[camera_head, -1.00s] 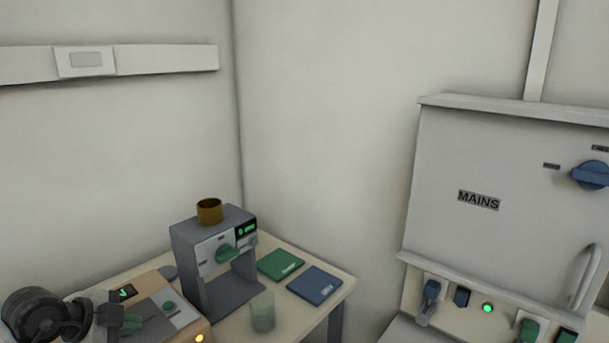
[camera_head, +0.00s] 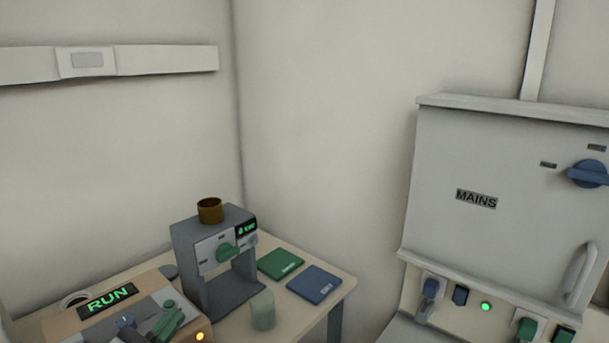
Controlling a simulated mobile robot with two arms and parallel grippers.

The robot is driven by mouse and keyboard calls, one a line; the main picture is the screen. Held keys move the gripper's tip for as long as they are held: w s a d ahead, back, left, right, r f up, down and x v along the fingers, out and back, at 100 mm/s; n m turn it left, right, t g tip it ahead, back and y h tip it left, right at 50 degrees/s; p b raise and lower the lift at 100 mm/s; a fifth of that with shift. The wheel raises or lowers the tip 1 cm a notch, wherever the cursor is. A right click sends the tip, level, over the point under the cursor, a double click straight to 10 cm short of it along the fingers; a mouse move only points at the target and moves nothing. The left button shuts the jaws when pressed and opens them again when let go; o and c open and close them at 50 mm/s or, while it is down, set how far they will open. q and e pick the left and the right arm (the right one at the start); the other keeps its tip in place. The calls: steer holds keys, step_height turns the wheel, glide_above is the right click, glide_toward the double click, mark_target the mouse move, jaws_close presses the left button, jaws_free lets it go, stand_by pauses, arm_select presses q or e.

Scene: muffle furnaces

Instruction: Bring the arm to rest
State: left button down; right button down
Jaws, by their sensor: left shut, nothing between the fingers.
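Neither of my grippers shows in the head view, and no part of my arms can be made out. At the lower left is a tan control box (camera_head: 197,327) with a lit green RUN display (camera_head: 108,299). The front of the box is cut off there.
A grey apparatus (camera_head: 190,259) with a brown cup (camera_head: 210,210) on top stands on the table (camera_head: 300,316). Beside it are a translucent green beaker (camera_head: 263,311), a green book (camera_head: 280,263) and a blue book (camera_head: 314,284). A MAINS cabinet (camera_head: 500,240) stands right.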

arm_select(q)
steer(key=s+a+f+n+g+y, duration=0.3)
steer(key=s+f+n+y, duration=0.1)
steer(key=f+n+y, duration=0.25)
steer(key=s+a+f+n+g+y, duration=0.3)
steer(key=s+f+n+y, duration=0.25)
steer(key=f+y, duration=0.25)
steer(key=s+d+f+m+g+h, duration=0.1)
steer(key=s+d+f+g+h, duration=0.15)
steer(key=s+f+g, duration=0.35)
steer(key=s+d+f+m+g+h, duration=0.1)
steer(key=s+d+f+g+h, duration=0.2)
steer(key=s, duration=0.5)
step_height(320, 180, down, 25)
steer(key=d+g+y, duration=0.1)
steer(key=g, duration=0.1)
steer(key=s+a+f+g, duration=0.1)
steer(key=s+a+f, duration=0.1)
steer(key=s+f, duration=1.5)
steer(key=shift+a+m+y, duration=0.3)
steer(key=shift+a+m, duration=0.1)
stand_by(1.8)
